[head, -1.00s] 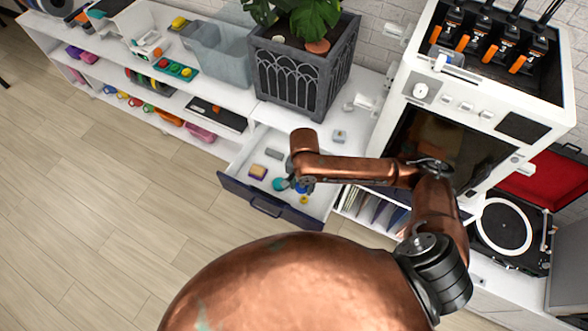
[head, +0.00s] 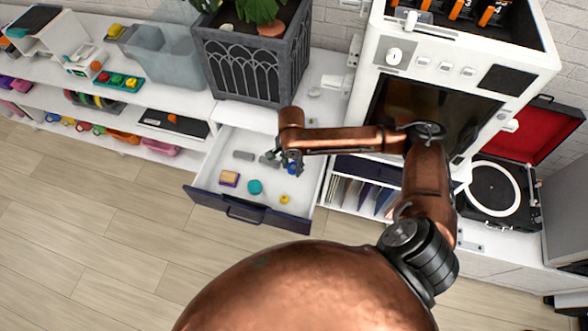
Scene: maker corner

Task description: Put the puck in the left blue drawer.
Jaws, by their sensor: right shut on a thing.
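The left blue drawer (head: 268,216) is pulled open, with a navy front and a white inside. My right gripper (head: 290,167) points down over the back right part of the drawer. It is shut on a small blue thing, which I take to be the puck (head: 293,169); the fingers partly hide it. I cannot tell whether the puck touches the drawer floor. My left gripper is not in view.
The drawer holds a teal round piece (head: 255,187), a small yellow piece (head: 284,198), a tan and purple block (head: 229,179) and a grey block (head: 243,155). A planter (head: 250,65) stands behind; a white printer-like machine (head: 440,70) stands right.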

